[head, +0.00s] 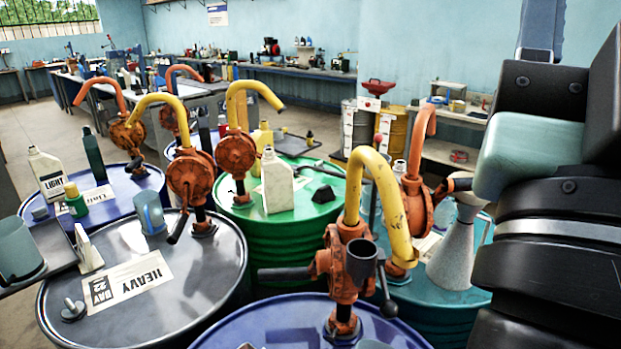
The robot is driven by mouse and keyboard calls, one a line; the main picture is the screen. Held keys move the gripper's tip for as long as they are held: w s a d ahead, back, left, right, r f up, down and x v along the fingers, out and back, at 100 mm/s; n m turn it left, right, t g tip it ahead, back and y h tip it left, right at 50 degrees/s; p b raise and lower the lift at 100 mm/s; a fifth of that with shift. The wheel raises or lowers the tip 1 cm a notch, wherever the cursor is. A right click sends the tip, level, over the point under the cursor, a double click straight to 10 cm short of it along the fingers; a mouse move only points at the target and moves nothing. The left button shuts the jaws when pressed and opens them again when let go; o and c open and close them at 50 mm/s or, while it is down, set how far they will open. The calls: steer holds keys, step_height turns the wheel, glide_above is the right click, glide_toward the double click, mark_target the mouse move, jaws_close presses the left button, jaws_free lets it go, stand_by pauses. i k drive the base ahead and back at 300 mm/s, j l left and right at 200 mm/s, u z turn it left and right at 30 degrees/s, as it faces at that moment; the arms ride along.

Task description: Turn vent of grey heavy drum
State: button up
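The grey drum (205,283) stands at the front left, with a white label (125,281) reading HEAVY on its top. A small grey wing-shaped fitting (73,309), which looks like its vent, sits on the lid near the front-left rim, below the label. I cannot tell whether it is open or closed. An orange hand pump (192,180) with a yellow spout rises from the back of the same lid. My dark arm fills the right edge of the picture, away from the grey drum. My gripper's fingers do not show.
A blue drum (285,325) with an orange pump stands at the front centre. A green drum (265,235) and a teal drum (440,300) with a grey funnel (458,245) stand behind. A tray (55,245) carrying a grey-green cup (18,248) overhangs the grey drum's left side.

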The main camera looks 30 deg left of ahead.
mark_target(74, 310)
steer(key=k+j, duration=0.1)
steer(key=j, duration=0.3)
steer(key=k+j+z, duration=0.1)
steer(key=j, duration=0.35)
steer(key=k+j, duration=0.2)
steer(key=j, duration=0.2)
steer(key=k+j, duration=0.1)
steer(key=j, duration=0.3)
steer(key=k+j+z, duration=0.1)
steer(key=j, duration=0.3)
